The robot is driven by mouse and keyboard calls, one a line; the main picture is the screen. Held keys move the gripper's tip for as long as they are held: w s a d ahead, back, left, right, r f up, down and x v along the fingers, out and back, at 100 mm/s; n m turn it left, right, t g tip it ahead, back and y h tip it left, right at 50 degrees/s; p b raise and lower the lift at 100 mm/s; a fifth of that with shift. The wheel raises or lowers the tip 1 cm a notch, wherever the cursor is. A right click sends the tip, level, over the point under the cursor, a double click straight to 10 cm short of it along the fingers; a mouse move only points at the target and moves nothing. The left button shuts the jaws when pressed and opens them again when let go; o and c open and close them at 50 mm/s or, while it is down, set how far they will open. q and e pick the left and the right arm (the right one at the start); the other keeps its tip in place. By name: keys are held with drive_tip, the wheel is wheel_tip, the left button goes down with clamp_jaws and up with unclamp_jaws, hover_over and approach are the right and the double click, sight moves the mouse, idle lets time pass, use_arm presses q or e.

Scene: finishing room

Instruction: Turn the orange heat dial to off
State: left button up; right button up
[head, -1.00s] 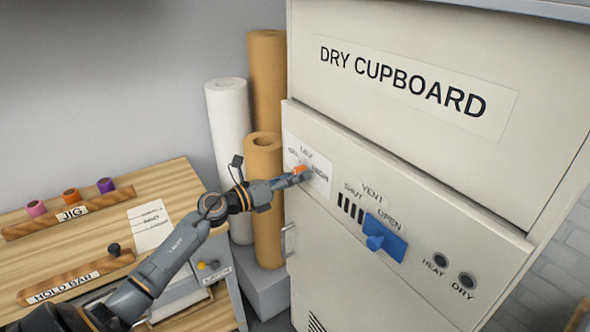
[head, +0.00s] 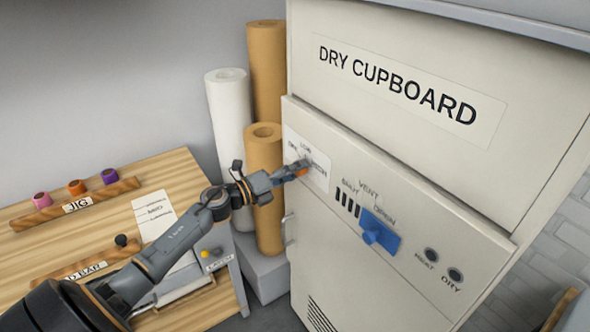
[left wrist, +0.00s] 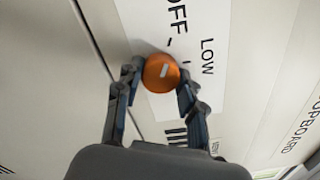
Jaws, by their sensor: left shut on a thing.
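The orange heat dial (head: 302,172) sits on a white label panel at the left of the dry cupboard's control strip. In the left wrist view the dial (left wrist: 160,73) is round with a short white mark on its face. The words OFF and LOW and small ticks show beside it. My left gripper (head: 297,170) is shut on the dial, one finger on each side in the left wrist view (left wrist: 158,80). The fingers partly hide the dial and its labels in the head view. My right gripper is not in view.
The dry cupboard (head: 395,60) has a blue vent slider (head: 380,231) and two dark round HEAT and DRY fittings right of the dial. Paper rolls (head: 264,160) stand behind my left arm. A wooden bench (head: 185,180) lies at left with a jig rack (head: 75,206).

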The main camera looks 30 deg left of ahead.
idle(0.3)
use_arm(q)
drive_tip(key=o, duration=1.2)
drive_tip(key=shift+c, duration=0.2)
drive_tip(key=v, duration=1.2)
drive_tip(key=shift+a, duration=0.1)
